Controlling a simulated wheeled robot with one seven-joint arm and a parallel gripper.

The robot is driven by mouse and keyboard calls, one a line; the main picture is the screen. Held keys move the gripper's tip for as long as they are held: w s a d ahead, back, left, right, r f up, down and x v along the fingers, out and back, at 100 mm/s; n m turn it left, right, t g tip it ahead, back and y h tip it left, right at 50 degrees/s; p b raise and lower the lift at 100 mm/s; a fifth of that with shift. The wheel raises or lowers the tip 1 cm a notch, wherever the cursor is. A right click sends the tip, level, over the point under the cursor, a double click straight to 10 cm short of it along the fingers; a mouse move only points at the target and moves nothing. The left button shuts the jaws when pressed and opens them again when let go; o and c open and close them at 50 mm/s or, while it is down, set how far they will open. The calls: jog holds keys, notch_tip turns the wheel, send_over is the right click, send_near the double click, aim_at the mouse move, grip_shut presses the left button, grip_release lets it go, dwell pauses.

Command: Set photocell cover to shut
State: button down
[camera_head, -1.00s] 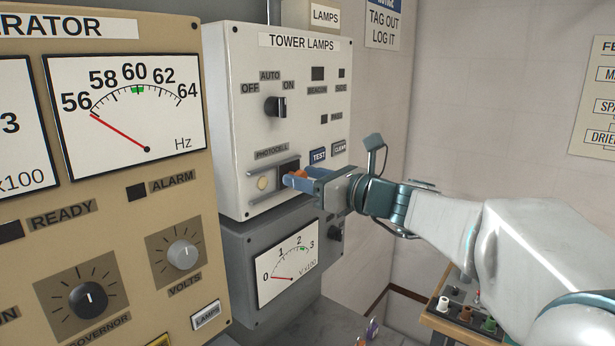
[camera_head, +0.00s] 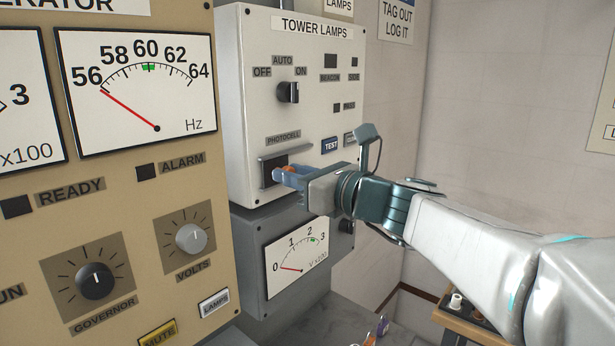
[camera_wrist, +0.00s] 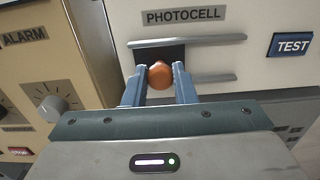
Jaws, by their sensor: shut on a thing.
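The photocell cover is a black sliding plate (camera_head: 268,170) between two grey rails, under the PHOTOCELL label on the white TOWER LAMPS panel. In the wrist view the plate (camera_wrist: 146,56) sits at the left end of the rails, with bare panel to its right. Its round orange knob (camera_wrist: 160,75) stands between the blue fingers of my gripper (camera_wrist: 160,82); in the head view my gripper (camera_head: 287,176) reaches it from the right. My gripper is shut on the knob. The cream photocell disc is not visible. The fingers hide part of the plate and the lower rail.
The TEST button (camera_head: 331,145) is right of the cover. A rotary OFF/AUTO/ON switch (camera_head: 288,92) is above. A grey meter box (camera_head: 296,262) sits below my gripper. The beige generator panel (camera_head: 130,200) stands close on the left.

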jog(key=shift+s+a, duration=0.1)
jog(key=shift+a, duration=0.05)
jog(key=c, duration=1.4)
grip_release()
jog(key=shift+o, duration=1.1)
jog(key=shift+s+a, duration=0.1)
jog(key=shift+s, duration=0.05)
jog(key=b+v, duration=0.2)
jog(key=v, duration=1.1)
jog(key=shift+s+d, duration=0.2)
jog(key=shift+d, duration=0.15)
